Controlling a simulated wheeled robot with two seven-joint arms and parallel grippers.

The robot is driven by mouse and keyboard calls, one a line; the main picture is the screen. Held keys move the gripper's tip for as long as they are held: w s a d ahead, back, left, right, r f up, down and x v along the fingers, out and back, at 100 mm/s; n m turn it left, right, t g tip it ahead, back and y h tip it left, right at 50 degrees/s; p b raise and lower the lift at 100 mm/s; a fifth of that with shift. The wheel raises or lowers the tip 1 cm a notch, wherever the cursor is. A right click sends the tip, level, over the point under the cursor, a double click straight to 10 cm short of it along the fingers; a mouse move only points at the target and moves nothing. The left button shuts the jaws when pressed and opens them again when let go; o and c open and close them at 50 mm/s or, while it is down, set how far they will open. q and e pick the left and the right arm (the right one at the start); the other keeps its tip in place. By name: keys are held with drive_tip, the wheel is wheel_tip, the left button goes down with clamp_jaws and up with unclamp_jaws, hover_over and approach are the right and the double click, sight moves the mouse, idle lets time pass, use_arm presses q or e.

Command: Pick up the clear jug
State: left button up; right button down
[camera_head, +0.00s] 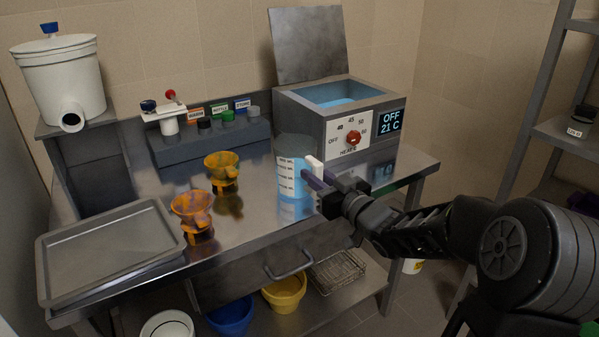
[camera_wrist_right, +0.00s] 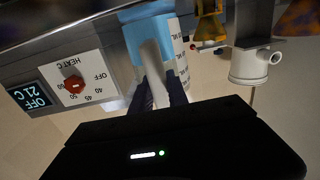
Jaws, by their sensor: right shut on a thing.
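The clear jug (camera_head: 291,180) has dark measuring marks on its side and a white handle (camera_head: 314,164). It stands upright at the front of the steel table, before the heated bath; I cannot tell whether its base touches the table. My right gripper (camera_head: 318,182) comes from the right and is shut on the jug's handle. In the right wrist view the jug (camera_wrist_right: 181,55) looks bluish, and the fingers (camera_wrist_right: 160,92) lie on both sides of the pale handle. My left gripper is not in view.
The heated bath (camera_head: 312,108) with a red knob stands behind the jug. Two orange-stained cups (camera_head: 221,170) (camera_head: 192,210) and an empty grey tray (camera_head: 108,250) are to the left. A shelf (camera_head: 567,130) stands right.

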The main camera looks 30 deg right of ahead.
drive_tip(key=shift+r, duration=0.1)
wheel_tip(320, 180, up, 10)
drive_tip(key=p, duration=0.2)
drive_tip(key=shift+p, duration=0.35)
idle(0.6)
